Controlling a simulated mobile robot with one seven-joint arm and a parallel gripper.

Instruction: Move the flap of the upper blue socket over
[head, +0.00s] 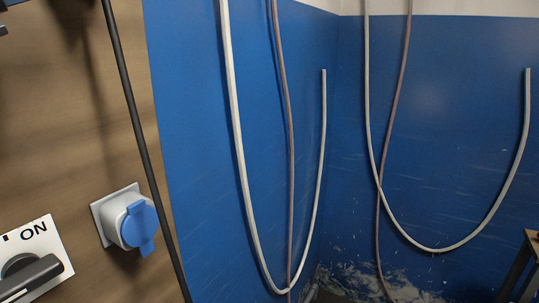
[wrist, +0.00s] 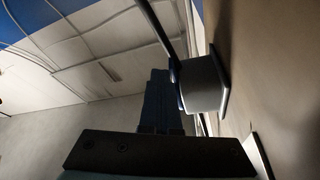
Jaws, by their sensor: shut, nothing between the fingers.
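A blue socket (head: 128,218) with a pale grey housing is mounted on the brown panel at the lower left of the head view. Its blue flap (head: 140,224) lies over the front, with a tab hanging down. Only one socket shows there. In the wrist view a socket housing (wrist: 201,82) sticks out from the panel at the right, seen from the side. My gripper (wrist: 158,75) is shut and empty, its dark fingers just left of that housing. I cannot tell whether they touch it. My gripper is not in the head view.
A black cable (head: 135,110) runs down the panel close to the socket's right. A rotary switch (head: 30,272) on a white plate marked ON sits below left. Pale hoses (head: 240,150) hang before the blue wall (head: 185,90). Open room lies right of the panel.

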